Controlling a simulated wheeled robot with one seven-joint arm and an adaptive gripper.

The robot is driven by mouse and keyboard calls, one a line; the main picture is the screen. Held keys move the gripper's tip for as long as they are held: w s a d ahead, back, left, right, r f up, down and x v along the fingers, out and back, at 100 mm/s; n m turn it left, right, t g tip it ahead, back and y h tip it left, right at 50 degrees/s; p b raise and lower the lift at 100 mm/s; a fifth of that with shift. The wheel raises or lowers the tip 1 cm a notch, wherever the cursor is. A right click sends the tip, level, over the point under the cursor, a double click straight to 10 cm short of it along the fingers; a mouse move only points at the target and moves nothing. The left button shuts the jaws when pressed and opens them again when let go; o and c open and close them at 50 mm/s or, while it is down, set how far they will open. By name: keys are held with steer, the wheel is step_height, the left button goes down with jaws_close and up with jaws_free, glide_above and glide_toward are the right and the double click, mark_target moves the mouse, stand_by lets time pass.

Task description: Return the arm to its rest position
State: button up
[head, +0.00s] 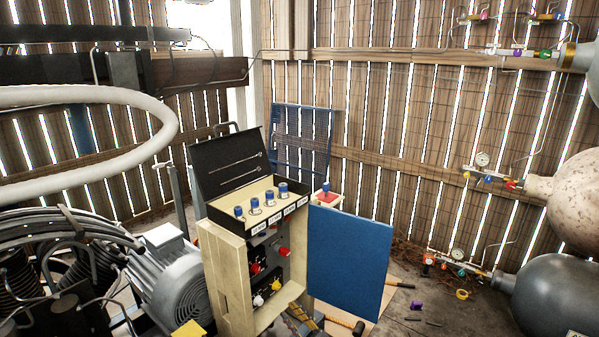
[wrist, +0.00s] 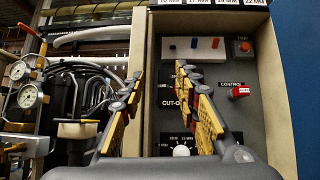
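My gripper (wrist: 162,72) is open in the wrist view. Its two gold-padded fingers are apart with nothing held between them. They point at the grey control panel (wrist: 222,125) of the cabinet and partly hide its "CUT-O…" label. The gap to the panel is hard to judge. In the head view, gold and dark finger parts (head: 300,320) show at the bottom, low in front of the cabinet (head: 228,278). The rest of my arm is not clearly visible.
The cabinet's blue door (head: 347,265) stands open at right. The panel has a red control switch (wrist: 239,91) and a white dial (wrist: 181,151). A motor (head: 172,285) stands left. Tanks (head: 560,295) line the right. A hammer (head: 347,323) lies on the floor.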

steer(key=s+a+f+n+g+h, duration=0.2)
steer(key=s+a+f+n+g, duration=0.2)
steer(key=s+a+f+g, duration=0.4)
steer(key=s+r+n+g+h+p, duration=0.1)
steer(key=s+r+n+g+h, duration=0.3)
steer(key=s+n+g, duration=0.45)
steer(key=s+d+r+n+t+h+p, duration=0.15)
steer(key=s+d+r+n+h, duration=0.45)
steer(key=s+d+r, duration=0.65)
steer(key=s+d+r+n+t+h+p, duration=0.15)
steer(key=s+d+r+n+h, duration=0.35)
steer(key=s+d+r+h, duration=0.55)
steer(key=s+d+r+t+p, duration=0.1)
steer(key=s+d+r+t, duration=0.1)
steer(key=r, duration=0.7)
steer(key=s+d+r+t+p, duration=0.2)
steer(key=s+d+r, duration=0.2)
steer(key=r, duration=0.5)
steer(key=shift+s+d+r+y, duration=0.3)
steer(key=shift+s+r+y, duration=0.1)
steer(key=shift+s, duration=0.25)
